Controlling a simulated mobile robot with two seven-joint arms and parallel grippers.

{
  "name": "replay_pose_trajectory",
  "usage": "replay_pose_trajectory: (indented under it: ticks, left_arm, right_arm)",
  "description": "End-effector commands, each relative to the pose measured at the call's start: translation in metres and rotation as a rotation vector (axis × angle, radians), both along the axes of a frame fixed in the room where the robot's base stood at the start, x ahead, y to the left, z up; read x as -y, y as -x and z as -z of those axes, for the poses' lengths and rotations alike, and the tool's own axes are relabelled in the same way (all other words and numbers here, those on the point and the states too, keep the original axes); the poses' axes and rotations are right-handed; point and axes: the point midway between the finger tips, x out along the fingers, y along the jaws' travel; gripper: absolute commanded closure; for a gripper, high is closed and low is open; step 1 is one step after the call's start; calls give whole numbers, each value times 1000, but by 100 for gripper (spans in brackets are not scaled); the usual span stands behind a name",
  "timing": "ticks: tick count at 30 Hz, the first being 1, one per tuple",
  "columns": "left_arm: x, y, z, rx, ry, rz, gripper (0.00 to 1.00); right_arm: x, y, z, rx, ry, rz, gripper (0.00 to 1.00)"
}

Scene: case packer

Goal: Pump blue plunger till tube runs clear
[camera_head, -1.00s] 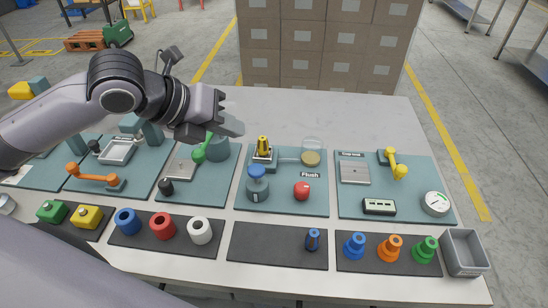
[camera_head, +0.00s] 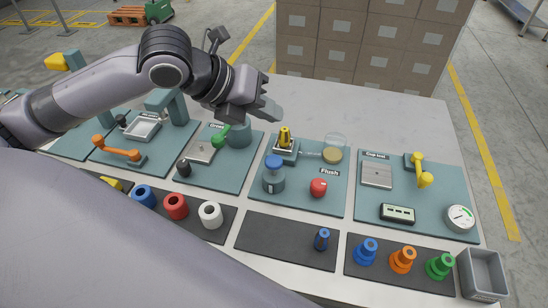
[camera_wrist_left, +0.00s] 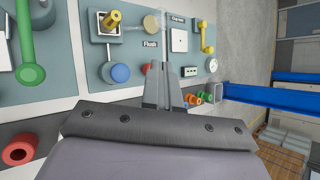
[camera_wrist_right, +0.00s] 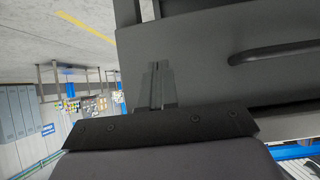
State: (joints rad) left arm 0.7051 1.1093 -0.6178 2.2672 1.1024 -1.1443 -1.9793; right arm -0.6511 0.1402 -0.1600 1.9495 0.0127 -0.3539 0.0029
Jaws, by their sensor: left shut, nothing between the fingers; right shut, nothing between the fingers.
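The blue plunger (camera_head: 274,162) tops a grey-blue pump body (camera_head: 273,182) on the Flush board. It also shows in the left wrist view as a blue round knob (camera_wrist_left: 120,73). A yellow fitting (camera_head: 285,138) stands in a metal block behind it. A clear tube (camera_head: 309,153) runs right from there to a clear round vessel (camera_head: 334,147) with yellowish content; the tube's own colour is too small to tell. My left gripper (camera_head: 270,108) is shut and empty, above and behind the pump, touching nothing. My right gripper (camera_wrist_right: 160,85) shows only in its wrist view, shut and empty.
A red button (camera_head: 318,187) sits right of the pump. A green-knobbed crank (camera_head: 221,136) stands to the left, the Cap test board (camera_head: 450,205) to the right. Coloured caps and rings lie on dark mats in front. A grey bin (camera_head: 483,273) is at front right.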

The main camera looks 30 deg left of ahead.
Motion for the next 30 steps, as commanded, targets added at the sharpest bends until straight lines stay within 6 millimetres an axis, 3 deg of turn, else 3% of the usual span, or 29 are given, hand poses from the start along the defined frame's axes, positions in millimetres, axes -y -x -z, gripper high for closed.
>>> replay_pose_trajectory:
  ticks: [6, 18, 24, 30]
  left_arm:
    - [0, 1, 21, -5, -1, 1, 100]
    - [0, 0, 65, 0, -1, 1, 100]
    - [0, 0, 82, -2, -1, 1, 100]
    - [0, 0, 85, 0, 0, 0, 100]
  right_arm:
    - [0, 0, 1, 0, 0, 0, 100]
    - [0, 0, 56, -1, 0, 0, 100]
    - [0, 0, 62, -2, 1, 1, 100]
    - [0, 0, 62, -1, 1, 1, 100]
